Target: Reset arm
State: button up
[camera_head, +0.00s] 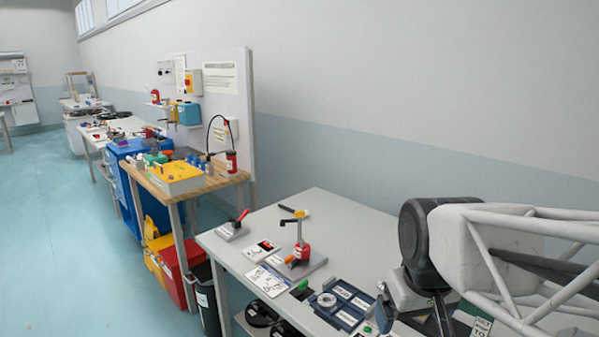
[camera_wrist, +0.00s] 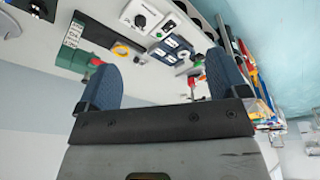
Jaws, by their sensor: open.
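My gripper (camera_wrist: 162,68) shows in the wrist view with two blue fingers spread apart and nothing between them. The bench lies beyond them, seen turned over. In the head view my arm comes in from the right over the bench, and its fingers are not clear there. A fixture with a red body and an upright post with a yellow top (camera_head: 301,242) stands on a grey plate on the bench, left of my arm and apart from it. Behind it is a small base with a red-handled lever (camera_head: 240,218). I cannot tell which one the reset arm is.
A dark blue tray (camera_head: 342,304) sits near the bench's front edge, beside a white printed card (camera_head: 266,281). A box with a black dial (camera_wrist: 141,18) and a dark mat (camera_wrist: 90,38) also lie on the bench. A wooden-topped bench with a yellow box (camera_head: 176,178) stands further left.

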jog(key=s+f+m, duration=0.1)
jog(key=s+f, duration=0.1)
jog(key=s, duration=0.3)
jog(key=shift+s+d+m, duration=0.3)
jog(key=shift+s+m, duration=0.05)
jog(key=shift+m, duration=0.05)
dwell(0.8)
